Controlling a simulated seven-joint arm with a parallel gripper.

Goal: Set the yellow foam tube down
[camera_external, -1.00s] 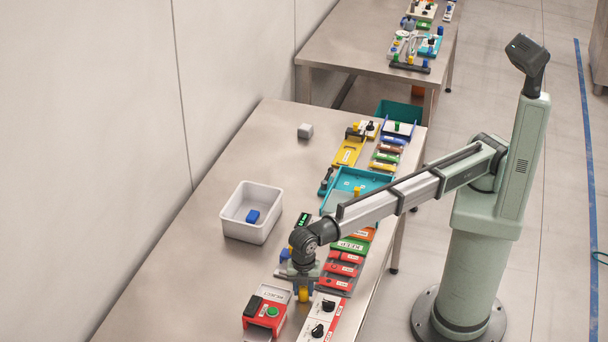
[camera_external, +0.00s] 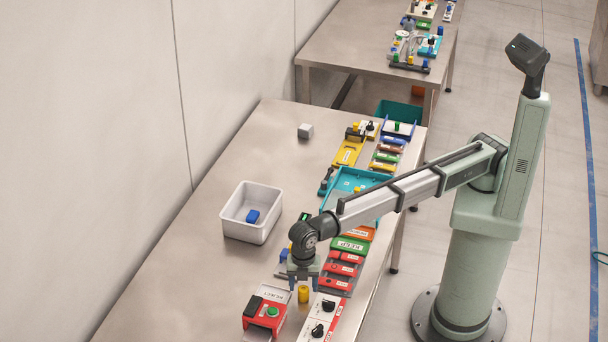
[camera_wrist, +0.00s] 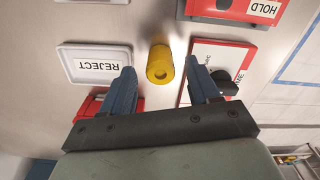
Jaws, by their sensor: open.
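A white REJECT tray (camera_wrist: 95,65) lies left of the tube in the wrist view. The knob panel (camera_external: 321,318) and red device (camera_external: 264,316) stand close by. A white bin (camera_external: 233,226) holds a blue block (camera_external: 252,216). The table's left part is clear.

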